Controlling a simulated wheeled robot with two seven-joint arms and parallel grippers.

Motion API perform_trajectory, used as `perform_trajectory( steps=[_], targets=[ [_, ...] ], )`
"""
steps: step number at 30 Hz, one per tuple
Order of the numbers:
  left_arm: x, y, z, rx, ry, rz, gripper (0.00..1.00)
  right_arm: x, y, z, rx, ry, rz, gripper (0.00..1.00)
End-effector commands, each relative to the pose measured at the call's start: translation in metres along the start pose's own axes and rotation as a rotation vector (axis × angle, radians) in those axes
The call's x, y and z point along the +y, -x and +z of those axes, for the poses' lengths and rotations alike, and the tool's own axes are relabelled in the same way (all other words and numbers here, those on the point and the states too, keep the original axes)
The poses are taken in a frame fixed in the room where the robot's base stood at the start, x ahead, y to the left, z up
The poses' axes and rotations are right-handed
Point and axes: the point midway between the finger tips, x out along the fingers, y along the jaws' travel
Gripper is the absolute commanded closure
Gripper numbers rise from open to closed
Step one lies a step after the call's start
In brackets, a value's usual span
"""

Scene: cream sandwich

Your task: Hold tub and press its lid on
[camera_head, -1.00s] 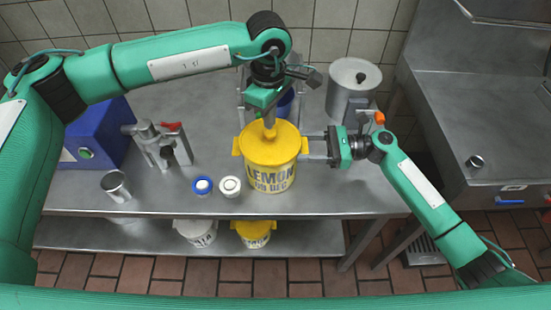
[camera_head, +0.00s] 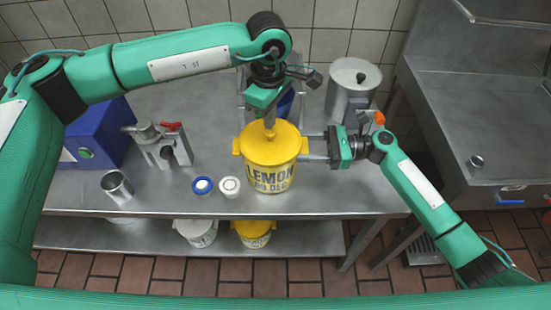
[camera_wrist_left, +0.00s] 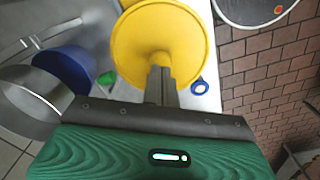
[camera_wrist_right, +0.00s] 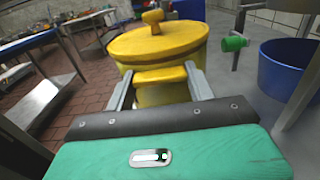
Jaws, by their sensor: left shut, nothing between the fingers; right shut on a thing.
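The yellow tub (camera_head: 264,179), marked LEMON 09 DEC, stands upright on the steel table near its front edge. Its yellow lid (camera_head: 262,147) with a centre knob sits on top; the right wrist view shows the lid (camera_wrist_right: 160,42) lying level on the rim. I cannot tell whether it is fully seated. My left gripper (camera_head: 269,122) points down with shut, empty fingers at the lid's knob; in the left wrist view its fingertips (camera_wrist_left: 160,72) meet the lid's middle. My right gripper (camera_head: 304,155) is shut on the tub's right-hand handle (camera_wrist_right: 160,76).
A steel canister (camera_head: 352,88) stands behind right. Spare tubs (camera_head: 254,231) sit on the lower shelf.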

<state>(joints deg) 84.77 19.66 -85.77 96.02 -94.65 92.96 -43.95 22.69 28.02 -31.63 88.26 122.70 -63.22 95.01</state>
Motion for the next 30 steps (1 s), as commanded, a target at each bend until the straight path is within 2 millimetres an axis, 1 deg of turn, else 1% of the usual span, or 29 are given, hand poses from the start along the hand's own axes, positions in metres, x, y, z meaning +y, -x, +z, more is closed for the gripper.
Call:
perform_trajectory(
  steps=[30],
  targets=[
    [0.000,-0.012,0.000,-0.001,0.000,0.000,1.00,0.000,0.000,0.000,0.000,-0.001,0.000,0.77]
  ],
)
